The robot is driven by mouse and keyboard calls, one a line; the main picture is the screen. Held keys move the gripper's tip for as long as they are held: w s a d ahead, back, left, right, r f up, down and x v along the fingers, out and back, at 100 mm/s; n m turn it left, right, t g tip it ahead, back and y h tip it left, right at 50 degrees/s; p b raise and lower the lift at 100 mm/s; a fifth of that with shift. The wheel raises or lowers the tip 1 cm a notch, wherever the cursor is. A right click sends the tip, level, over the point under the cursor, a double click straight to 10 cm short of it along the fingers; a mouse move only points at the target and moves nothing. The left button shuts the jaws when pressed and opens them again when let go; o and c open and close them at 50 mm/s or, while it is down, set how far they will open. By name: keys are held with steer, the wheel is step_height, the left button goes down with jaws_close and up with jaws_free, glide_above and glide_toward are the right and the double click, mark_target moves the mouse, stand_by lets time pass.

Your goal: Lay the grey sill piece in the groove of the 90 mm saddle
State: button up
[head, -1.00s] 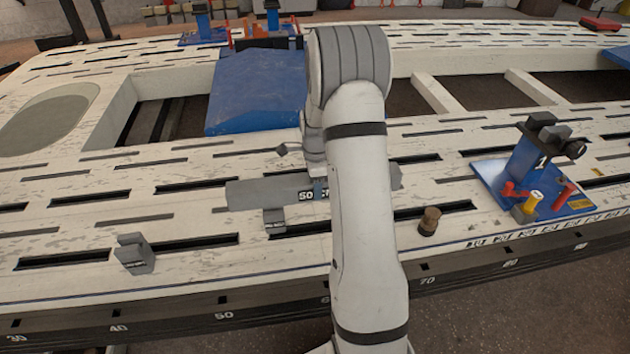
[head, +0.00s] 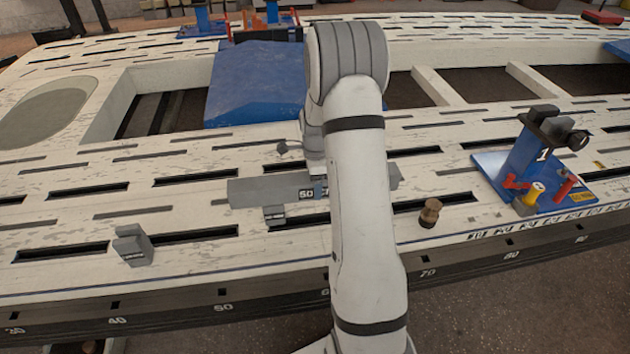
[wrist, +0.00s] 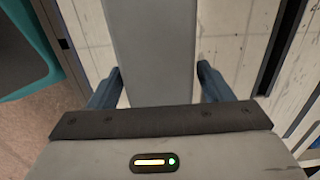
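The grey sill piece (head: 262,190) is a long flat bar lying crosswise over the white slotted bench in the head view; my arm hides part of it. In the wrist view the sill piece (wrist: 150,45) runs between the two blue fingers of my gripper (wrist: 160,88). Two small grey blocks look like saddles: one (head: 274,216) just in front of the bar, partly covered by it, the other (head: 133,246) farther left. Their labels are too small to read, so I cannot tell which is 90 mm.
A brown cylinder (head: 430,212) stands right of my arm. A blue fixture (head: 530,165) with red and yellow handles stands at the right. A blue panel (head: 255,85) lies behind. The bench (head: 75,275) has slots and a numbered front edge. The left bench surface is mostly clear.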

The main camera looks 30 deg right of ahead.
steer(key=shift+o, duration=0.6)
steer(key=shift+s+a+f, duration=0.1)
steer(key=shift+s+f, duration=0.05)
steer(key=shift+f, duration=0.05)
step_height(320, 180, up, 8)
steer(key=shift+f+p, duration=0.2)
steer(key=shift+p, duration=1.05)
steer(key=shift+r, duration=0.55)
steer(key=s+a+r+n+p, duration=0.3)
steer(key=r+p, duration=0.1)
steer(key=r, duration=0.4)
steer(key=s+a+r+n+t+p, duration=0.1)
steer(key=s+a+r+n+p, duration=0.3)
steer(key=r, duration=0.5)
steer(key=s+a+r+n+p, duration=0.3)
steer(key=r+p, duration=0.2)
steer(key=r, duration=0.3)
steer(key=s+a+r+n+p, duration=0.3)
steer(key=s+r+n+p, duration=0.2)
steer(key=s+r+p, duration=0.1)
steer(key=s+a+r+n+t+p, duration=0.1)
steer(key=s+a+r+n+p, duration=0.2)
steer(key=s+r+n+p, duration=0.3)
steer(key=s+r, duration=0.3)
steer(key=s, duration=0.1)
steer(key=shift+t, duration=0.3)
